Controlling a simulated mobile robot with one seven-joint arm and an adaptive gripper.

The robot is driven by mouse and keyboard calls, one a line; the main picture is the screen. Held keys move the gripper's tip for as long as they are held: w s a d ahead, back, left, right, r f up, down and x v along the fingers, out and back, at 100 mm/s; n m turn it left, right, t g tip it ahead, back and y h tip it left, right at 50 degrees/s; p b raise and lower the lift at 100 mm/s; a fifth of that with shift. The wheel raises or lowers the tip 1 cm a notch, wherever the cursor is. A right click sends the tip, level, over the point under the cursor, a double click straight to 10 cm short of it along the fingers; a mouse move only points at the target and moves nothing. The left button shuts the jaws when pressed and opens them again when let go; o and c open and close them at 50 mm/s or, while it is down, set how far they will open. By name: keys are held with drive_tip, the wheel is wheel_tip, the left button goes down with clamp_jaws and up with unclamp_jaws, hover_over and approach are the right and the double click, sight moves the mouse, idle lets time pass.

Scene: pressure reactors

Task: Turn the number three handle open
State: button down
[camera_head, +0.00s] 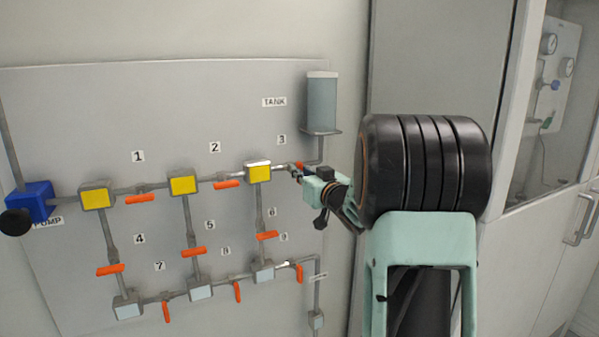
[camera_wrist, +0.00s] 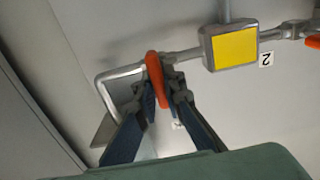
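The number three handle (camera_head: 299,166) is a small orange lever on the pipe right of the rightmost yellow block, below the label 3 (camera_head: 281,140). My gripper (camera_head: 297,174) is at it from the right and hides part of it. In the wrist view the orange handle (camera_wrist: 154,68) stands crosswise to its pipe, between the two dark blue fingers of my gripper (camera_wrist: 163,86). The fingertips are close on either side of the handle. Whether both touch it cannot be told.
The panel carries pipes with several other orange handles, such as number two (camera_head: 227,185) and number six (camera_head: 267,235). A yellow block (camera_head: 259,173) sits just left of my gripper. The tank (camera_head: 321,104) is above. A glass-fronted cabinet (camera_head: 545,130) stands at right.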

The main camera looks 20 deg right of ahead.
drive_tip(key=shift+b, duration=0.3)
drive_tip(key=n+b, duration=0.2)
drive_tip(key=b, duration=0.1)
drive_tip(key=shift+a+f+n, duration=0.1)
drive_tip(key=shift+f+n, duration=0.15)
drive_tip(key=shift+n, duration=0.05)
drive_tip(key=n+b, duration=0.5)
drive_tip(key=shift+a+f, duration=0.1)
drive_tip(key=shift+a, duration=0.05)
drive_tip(key=n+b, duration=0.4)
drive_tip(key=shift+n, duration=0.4)
drive_tip(key=n+b, duration=0.3)
drive_tip(key=n, duration=0.2)
drive_tip(key=shift+b, duration=0.4)
drive_tip(key=shift+n, duration=0.4)
drive_tip(key=c, duration=2)
unclamp_jaws()
